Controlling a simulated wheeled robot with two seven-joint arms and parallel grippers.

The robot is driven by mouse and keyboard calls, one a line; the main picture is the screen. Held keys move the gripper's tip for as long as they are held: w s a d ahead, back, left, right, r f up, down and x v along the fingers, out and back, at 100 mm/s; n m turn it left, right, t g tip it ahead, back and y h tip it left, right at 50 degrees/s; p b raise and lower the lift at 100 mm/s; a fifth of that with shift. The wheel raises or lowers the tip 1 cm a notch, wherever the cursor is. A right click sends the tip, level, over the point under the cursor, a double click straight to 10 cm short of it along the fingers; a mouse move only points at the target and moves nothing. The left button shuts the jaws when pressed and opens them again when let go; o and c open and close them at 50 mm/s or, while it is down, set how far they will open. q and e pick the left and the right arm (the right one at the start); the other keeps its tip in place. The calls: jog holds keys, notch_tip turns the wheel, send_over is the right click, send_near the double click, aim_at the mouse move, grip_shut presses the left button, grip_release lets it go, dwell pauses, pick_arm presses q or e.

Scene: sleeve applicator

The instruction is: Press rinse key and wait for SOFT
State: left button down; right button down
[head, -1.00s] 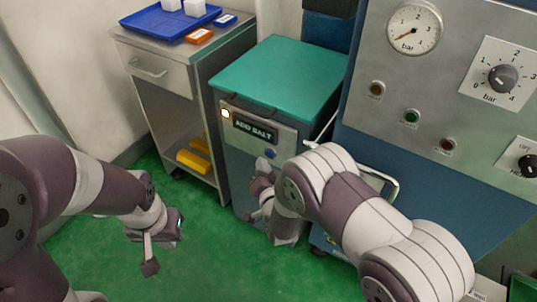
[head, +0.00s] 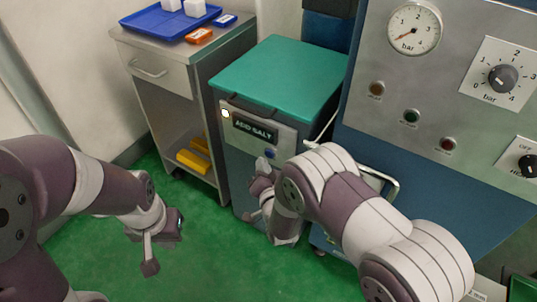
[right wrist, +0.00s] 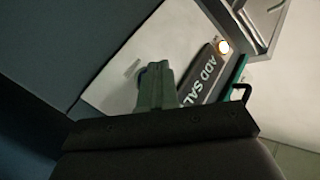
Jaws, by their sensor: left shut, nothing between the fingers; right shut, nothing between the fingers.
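The teal-lidded cabinet (head: 275,75) has a grey front panel with a dark display (head: 255,129) reading "ADD SALT". A round lamp (head: 225,113) glows warm white at the display's left. A round blue key (head: 270,154) sits below the display. My right gripper (head: 262,164) is shut and empty, its tips at or very near the key. In the right wrist view the shut fingers (right wrist: 157,86) partly cover the key; contact cannot be told. My left gripper (head: 150,266) is shut and empty, low over the green floor, away from the cabinet.
A steel trolley (head: 143,92) with a blue tray (head: 165,25) on top stands left of the cabinet. A large blue-and-steel machine (head: 425,100) with a gauge and knobs stands at right. A metal handle (head: 385,184) sticks out near my right arm. Open green floor lies in front.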

jog(key=shift+w+d, duration=0.25)
jog(key=shift+w, duration=0.15)
jog(key=shift+w+d, duration=0.25)
jog(key=shift+w, duration=0.05)
dwell(0.8)
jog(key=shift+s+a, duration=0.5)
jog(key=shift+s, duration=0.2)
jog(key=s+a, duration=0.1)
jog(key=s, duration=0.1)
jog(key=s+a+p, duration=0.1)
jog(key=s+a, duration=0.1)
dwell(0.6)
